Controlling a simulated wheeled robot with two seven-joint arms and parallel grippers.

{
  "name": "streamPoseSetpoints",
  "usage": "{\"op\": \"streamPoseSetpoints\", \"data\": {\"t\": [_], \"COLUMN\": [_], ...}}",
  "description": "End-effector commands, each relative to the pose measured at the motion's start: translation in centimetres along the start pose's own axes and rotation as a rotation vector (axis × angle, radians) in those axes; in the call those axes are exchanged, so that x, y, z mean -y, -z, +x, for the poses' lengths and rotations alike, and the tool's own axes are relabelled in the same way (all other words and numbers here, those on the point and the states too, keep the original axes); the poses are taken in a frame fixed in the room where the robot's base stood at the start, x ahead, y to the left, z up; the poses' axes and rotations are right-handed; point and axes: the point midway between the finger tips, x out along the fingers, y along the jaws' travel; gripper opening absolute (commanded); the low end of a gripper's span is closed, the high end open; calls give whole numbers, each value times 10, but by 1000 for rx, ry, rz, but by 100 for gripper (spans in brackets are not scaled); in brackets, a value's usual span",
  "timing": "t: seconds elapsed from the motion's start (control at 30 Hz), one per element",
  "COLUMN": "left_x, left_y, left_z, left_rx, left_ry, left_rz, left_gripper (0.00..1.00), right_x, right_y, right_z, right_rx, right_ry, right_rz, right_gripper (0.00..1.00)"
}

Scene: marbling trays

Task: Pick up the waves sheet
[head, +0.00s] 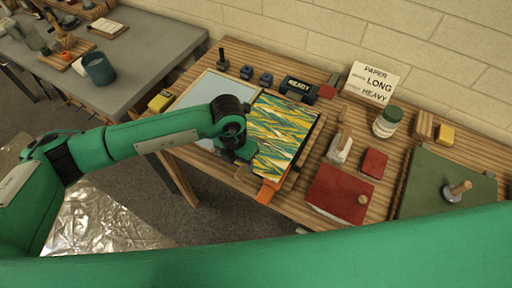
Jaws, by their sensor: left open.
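The waves sheet (286,130), patterned in yellow, teal and white stripes, lies flat on a wooden-edged board or stack on the wooden table. My left gripper (243,168) is at the sheet's near left edge, with my wrist over its left side. The jaws are open, but the fingers are small and partly hidden, and I cannot tell whether they touch the sheet. An orange piece (267,191) sticks out below the sheet's near edge. My right gripper is not in view.
A pale shallow tray (207,89) lies left of the sheet, partly behind my arm. A red book-like block (340,190), a brush (341,143), a jar (387,121) and a green board (440,183) stand to the right. A sign (372,83) and a dark "READY" block (299,89) stand behind.

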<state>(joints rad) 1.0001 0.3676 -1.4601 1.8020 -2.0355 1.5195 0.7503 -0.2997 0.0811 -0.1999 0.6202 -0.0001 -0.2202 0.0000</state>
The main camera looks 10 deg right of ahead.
Motion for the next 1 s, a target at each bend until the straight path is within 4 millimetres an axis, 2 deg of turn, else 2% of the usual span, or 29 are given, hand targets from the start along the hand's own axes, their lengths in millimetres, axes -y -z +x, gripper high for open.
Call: {"op": "streamPoseSetpoints", "data": {"t": [0.03,0.2,0.47,0.7,1.0], "left_x": [0,0,-1,-1,0], "left_y": [2,2,1,1,1], "left_z": [2,24,28,28,28], "left_rx": [-3,-2,0,0,0], "left_ry": [1,1,0,0,0], "left_rz": [-2,-1,0,0,0], "left_gripper": [45,45,45,0,0], "right_x": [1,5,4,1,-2], "right_y": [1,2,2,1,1], "right_z": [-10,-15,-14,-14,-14], "right_rx": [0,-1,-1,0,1], "right_ry": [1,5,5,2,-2], "right_rz": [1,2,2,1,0], "right_gripper": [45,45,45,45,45]}}
